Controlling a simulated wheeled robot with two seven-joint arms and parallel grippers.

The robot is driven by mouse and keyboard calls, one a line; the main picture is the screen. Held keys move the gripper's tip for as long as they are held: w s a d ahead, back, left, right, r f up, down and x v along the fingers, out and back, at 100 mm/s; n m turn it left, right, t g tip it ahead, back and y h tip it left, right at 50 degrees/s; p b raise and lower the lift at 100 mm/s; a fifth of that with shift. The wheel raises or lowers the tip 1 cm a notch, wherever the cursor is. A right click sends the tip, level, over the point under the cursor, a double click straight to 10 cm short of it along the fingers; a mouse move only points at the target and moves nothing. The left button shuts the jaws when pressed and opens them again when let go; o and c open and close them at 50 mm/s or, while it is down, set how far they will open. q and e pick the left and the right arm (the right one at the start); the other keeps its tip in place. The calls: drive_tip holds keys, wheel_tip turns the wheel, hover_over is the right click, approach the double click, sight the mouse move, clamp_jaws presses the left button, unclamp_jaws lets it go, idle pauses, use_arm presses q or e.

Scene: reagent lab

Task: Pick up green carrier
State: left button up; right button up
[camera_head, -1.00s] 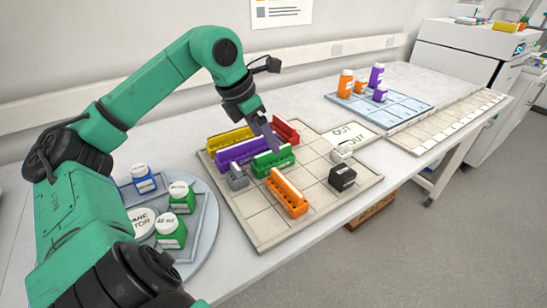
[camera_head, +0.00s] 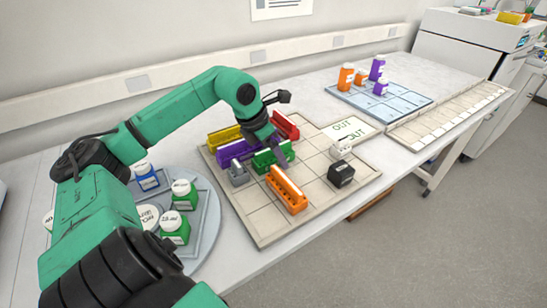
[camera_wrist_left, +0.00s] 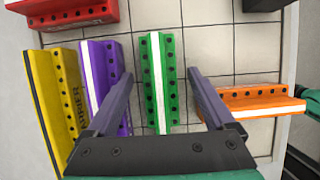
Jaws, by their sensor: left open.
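The green carrier (camera_head: 264,160) sits on the beige gridded board, between the purple carrier (camera_head: 235,151) and the orange carrier (camera_head: 286,190). In the left wrist view the green carrier (camera_wrist_left: 158,90) stands upright in the picture with a white strip and rows of dark holes. My left gripper (camera_head: 281,154) is low over it and hides part of it in the head view. In the left wrist view its fingers (camera_wrist_left: 160,75) are spread, one on each side of the green carrier, with nothing held. The left finger overlaps the purple carrier. My right gripper is not shown.
Yellow (camera_head: 224,138) and red (camera_head: 286,126) carriers stand close by on the board (camera_head: 262,224). A grey block (camera_head: 239,173), black block (camera_head: 341,174) and white block (camera_head: 341,149) are also there. A round tray (camera_head: 205,215) with bottles lies left. The board's front is clear.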

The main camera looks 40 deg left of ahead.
use_arm(q)
drive_tip(key=shift+f, duration=0.15)
idle(0.3)
clamp_jaws()
